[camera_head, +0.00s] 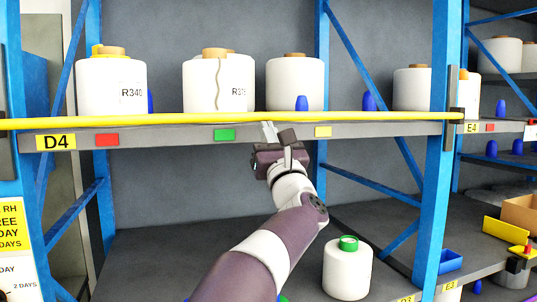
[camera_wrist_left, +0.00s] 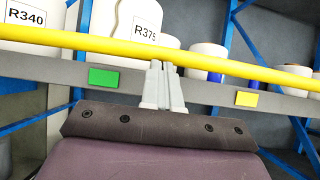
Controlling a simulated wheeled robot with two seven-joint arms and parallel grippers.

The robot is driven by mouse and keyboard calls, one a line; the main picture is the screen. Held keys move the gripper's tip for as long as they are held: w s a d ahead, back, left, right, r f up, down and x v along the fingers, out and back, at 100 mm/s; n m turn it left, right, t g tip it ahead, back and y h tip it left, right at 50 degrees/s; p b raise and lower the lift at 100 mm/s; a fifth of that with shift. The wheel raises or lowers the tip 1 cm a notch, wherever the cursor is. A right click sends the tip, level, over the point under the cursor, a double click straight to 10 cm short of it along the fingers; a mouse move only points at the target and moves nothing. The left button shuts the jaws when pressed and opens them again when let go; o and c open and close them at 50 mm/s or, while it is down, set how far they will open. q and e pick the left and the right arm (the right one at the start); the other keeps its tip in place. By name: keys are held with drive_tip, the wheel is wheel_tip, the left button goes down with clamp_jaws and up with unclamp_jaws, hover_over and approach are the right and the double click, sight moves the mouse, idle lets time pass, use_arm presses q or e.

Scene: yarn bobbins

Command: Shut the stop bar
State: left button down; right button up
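The yellow stop bar (camera_head: 200,121) runs level across the front edge of the D4 shelf, from the left post to a dark bracket (camera_head: 457,114) on the right post. It lies in front of the white bobbins. My left gripper (camera_head: 268,131) is at the shelf front, near the middle of the bar. In the left wrist view the two grey fingers (camera_wrist_left: 162,68) are together with nothing visible between them. Their tips meet the lower edge of the bar (camera_wrist_left: 80,40); I cannot tell if they touch it. My right gripper is not in view.
Several white bobbins (camera_head: 112,86) and blue cones (camera_head: 301,103) stand on the shelf behind the bar. A blue upright (camera_head: 437,190) is to the right. A green-topped bobbin (camera_head: 347,270) stands on the lower shelf, right of my left arm.

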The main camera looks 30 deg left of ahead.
use_arm(q)
wheel_tip(320, 180, up, 12)
drive_tip(key=p, duration=0.5)
drive_tip(key=shift+s, duration=0.35)
drive_tip(key=shift+d+r, duration=0.1)
drive_tip(key=shift+r, duration=0.05)
wheel_tip(320, 180, down, 7)
drive_tip(key=b, duration=0.6)
drive_tip(key=d+r+b+v, duration=0.1)
drive_tip(key=b+v, duration=0.3)
drive_tip(key=v, duration=0.5)
drive_tip(key=shift+s+r+b, duration=0.2)
drive_tip(key=shift+s+b, duration=0.05)
drive_tip(key=shift+b, duration=0.15)
